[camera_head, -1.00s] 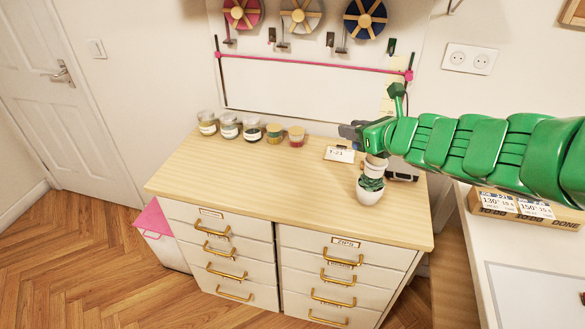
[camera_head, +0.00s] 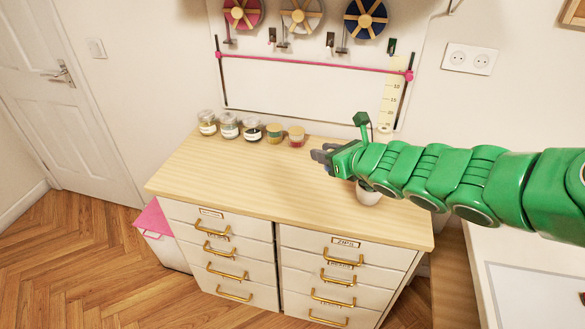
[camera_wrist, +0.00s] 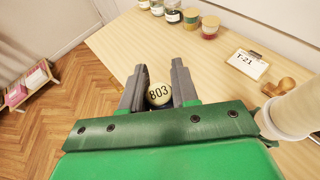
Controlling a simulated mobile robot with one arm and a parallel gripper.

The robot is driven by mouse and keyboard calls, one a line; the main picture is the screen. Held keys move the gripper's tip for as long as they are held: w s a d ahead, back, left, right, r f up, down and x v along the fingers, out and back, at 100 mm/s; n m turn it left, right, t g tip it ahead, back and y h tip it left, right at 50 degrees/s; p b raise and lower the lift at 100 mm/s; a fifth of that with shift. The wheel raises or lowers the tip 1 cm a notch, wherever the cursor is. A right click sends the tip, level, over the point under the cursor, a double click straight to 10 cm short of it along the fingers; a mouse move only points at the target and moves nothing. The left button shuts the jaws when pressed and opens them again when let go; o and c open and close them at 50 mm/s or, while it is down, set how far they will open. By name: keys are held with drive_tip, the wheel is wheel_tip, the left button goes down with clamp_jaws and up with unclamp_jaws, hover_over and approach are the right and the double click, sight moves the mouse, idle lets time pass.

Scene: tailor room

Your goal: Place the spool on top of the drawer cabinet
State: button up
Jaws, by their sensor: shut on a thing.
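My gripper (camera_wrist: 160,72) is shut on a small round spool (camera_wrist: 158,95) in the wrist view. The spool's pale end, marked "803", faces the camera between the two grey fingers. In the head view my gripper (camera_head: 322,157) is over the right half of the drawer cabinet (camera_head: 225,185), and the spool cannot be made out there. The cabinet has a light wood top and white drawers with brass handles. In the wrist view the cabinet top (camera_wrist: 120,45) spreads behind and right of the fingers. I cannot tell how high the spool is above it.
Several jars (camera_head: 229,125) line the back left of the top. A "T-21" card (camera_wrist: 249,65), brown rounded things (camera_wrist: 279,87) and a pale cylinder (camera_wrist: 290,112) are at right. A white pot (camera_head: 367,194) is partly behind my arm. The left and middle front top is clear.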

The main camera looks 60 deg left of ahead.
drive_tip(key=shift+f, duration=3.3)
hover_over(314, 183)
drive_tip(key=f, duration=0.9)
drive_tip(key=shift+s+d, duration=0.3)
drive_tip(key=shift+d, duration=0.1)
drive_tip(key=shift+w+a+f, duration=0.15)
drive_tip(key=shift+a+f, duration=0.15)
drive_tip(key=shift+f, duration=1.7)
drive_tip(key=shift+f, duration=0.1)
drive_tip(key=o, duration=1)
